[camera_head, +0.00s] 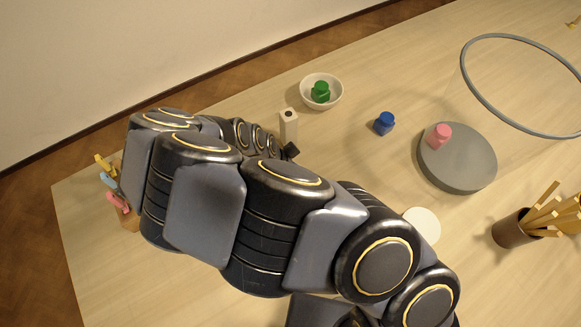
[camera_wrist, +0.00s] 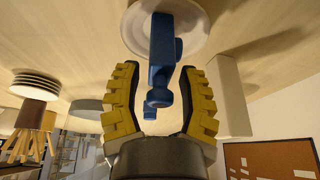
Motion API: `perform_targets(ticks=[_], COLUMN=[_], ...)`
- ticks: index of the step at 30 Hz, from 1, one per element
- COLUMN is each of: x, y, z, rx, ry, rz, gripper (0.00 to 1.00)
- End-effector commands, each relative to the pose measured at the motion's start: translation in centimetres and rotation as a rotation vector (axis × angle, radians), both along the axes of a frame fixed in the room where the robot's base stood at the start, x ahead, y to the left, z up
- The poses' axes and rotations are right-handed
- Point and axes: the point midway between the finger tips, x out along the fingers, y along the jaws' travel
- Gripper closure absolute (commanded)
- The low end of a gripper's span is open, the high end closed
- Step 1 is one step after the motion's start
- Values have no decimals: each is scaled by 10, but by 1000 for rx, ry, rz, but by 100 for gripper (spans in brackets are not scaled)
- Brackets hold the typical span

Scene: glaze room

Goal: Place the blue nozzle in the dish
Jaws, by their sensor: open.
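The blue nozzle (camera_wrist: 161,55) shows in the wrist view between the two yellow-padded fingers of my gripper (camera_wrist: 160,105). The fingers are open, with a gap on both sides of it. The nozzle overlaps a white round dish (camera_wrist: 196,40); it seems to be in or just over it, but I cannot tell whether it touches.
A beige block (camera_head: 289,125) stands close by. A white bowl (camera_head: 338,100) holds a green jar (camera_head: 320,91). A blue jar (camera_head: 384,123) stands on the table. A pink jar (camera_head: 440,135) sits on a grey disc (camera_head: 465,173). A brown pot (camera_head: 508,230) holds sticks.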

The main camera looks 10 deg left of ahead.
Motion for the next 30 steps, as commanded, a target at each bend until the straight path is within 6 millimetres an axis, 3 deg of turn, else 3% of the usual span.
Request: perform_targets(ticks=[16, 27, 30], x=[-14, -17, -18], y=[13, 13, 5], z=[57, 62, 67], rx=[1, -1, -1], ry=[-3, 2, 27], rz=[3, -1, -10], gripper=[61, 61, 61])
